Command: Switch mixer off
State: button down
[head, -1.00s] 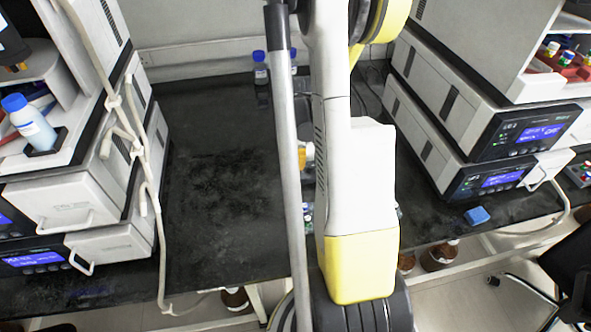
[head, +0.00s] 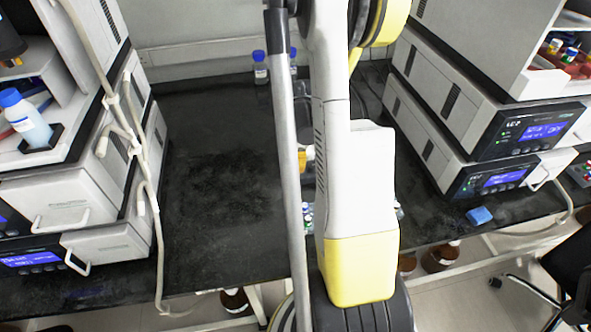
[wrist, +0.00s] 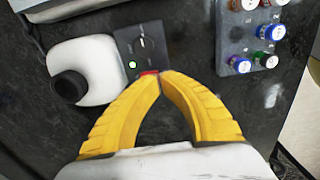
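In the wrist view the mixer (wrist: 95,55) is a white rounded body with a black round cup (wrist: 69,87) and a dark grey panel (wrist: 140,38). The panel bears a dial, a lit green-white light (wrist: 132,65) and a red part (wrist: 149,73) at its lower edge. My gripper (wrist: 158,76) has yellow fingers whose tips meet right at the red part, partly covering it. I cannot tell whether they touch it. Nothing shows between the fingers. In the head view my arm hides the mixer and gripper.
A grey rack (wrist: 262,30) with several capped vials stands right of the mixer. Instrument stacks stand left (head: 75,210) and right (head: 470,120) on the black bench (head: 220,180). Bare bench lies between the left stack and my arm.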

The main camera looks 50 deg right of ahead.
jog(key=shift+f+b, duration=1)
jog(key=shift+f, duration=0.15)
dwell(0.4)
jog(key=shift+r, duration=0.1)
jog(key=shift+r+p, duration=1.8)
jog(key=shift+r, duration=0.65)
jog(key=w+a+r+m+t+h, duration=0.1)
jog(key=w+a+r+m+t, duration=0.1)
jog(key=a+r, duration=0.55)
jog(key=w+a+r+m+t, duration=0.1)
jog(key=w+a+r+m, duration=0.15)
jog(key=a+r, duration=0.5)
jog(key=s+a+r+m+t, duration=0.2)
jog(key=s+a, duration=0.1)
jog(key=a, duration=0.5)
jog(key=s+a+r+m+t+y, duration=0.1)
jog(key=s+a+r+m+t, duration=0.1)
jog(key=a, duration=0.6)
jog(key=shift+s+a+r+m, duration=0.3)
jog(key=shift+s+m, duration=0.15)
jog(key=shift+m, duration=0.3)
